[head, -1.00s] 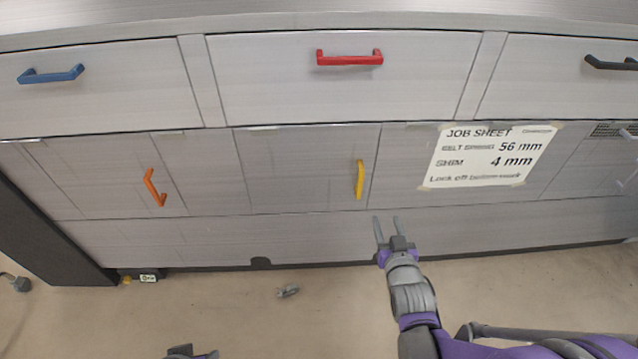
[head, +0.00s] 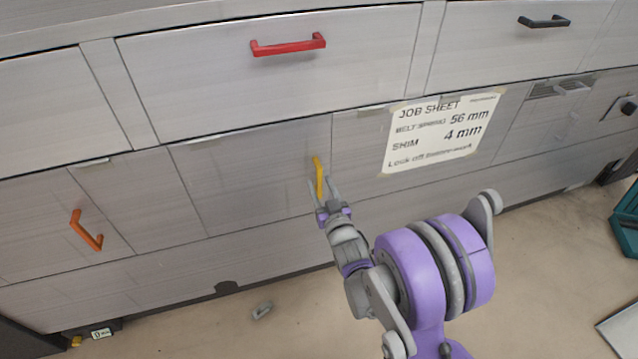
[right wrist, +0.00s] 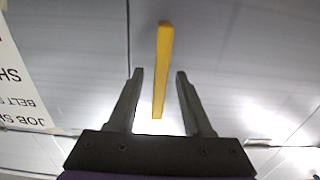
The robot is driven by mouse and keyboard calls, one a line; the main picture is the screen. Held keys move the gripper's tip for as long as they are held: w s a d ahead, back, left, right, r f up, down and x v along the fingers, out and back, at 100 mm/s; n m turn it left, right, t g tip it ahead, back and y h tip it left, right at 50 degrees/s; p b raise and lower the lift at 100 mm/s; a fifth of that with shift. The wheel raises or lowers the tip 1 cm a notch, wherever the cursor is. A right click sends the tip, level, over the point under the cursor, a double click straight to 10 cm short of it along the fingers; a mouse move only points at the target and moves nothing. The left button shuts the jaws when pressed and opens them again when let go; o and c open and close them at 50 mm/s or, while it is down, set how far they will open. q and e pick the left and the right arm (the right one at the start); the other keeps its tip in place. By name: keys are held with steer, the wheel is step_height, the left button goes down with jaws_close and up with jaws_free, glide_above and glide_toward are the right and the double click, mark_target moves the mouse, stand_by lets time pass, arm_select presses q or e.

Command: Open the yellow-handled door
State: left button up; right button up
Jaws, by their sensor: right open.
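The yellow handle (head: 318,176) stands upright near the right edge of a grey door (head: 250,170) in the lower row, and the door looks shut. My right gripper (head: 321,192) is open at the lower part of the handle. In the right wrist view the yellow handle (right wrist: 163,70) runs between the two open fingers (right wrist: 160,75), with space on both sides. I cannot tell how deep the handle sits between them. My left gripper is not in view.
An orange handle (head: 87,230) is on a door to the left. A red handle (head: 288,45) and a black handle (head: 545,21) are on drawers above. A job sheet (head: 443,130) is taped right of the door. A small grey part (head: 262,310) lies on the floor.

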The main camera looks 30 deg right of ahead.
steer(key=shift+w+d, duration=0.1)
steer(key=shift+w, duration=0.5)
jaws_close()
stand_by(1.1)
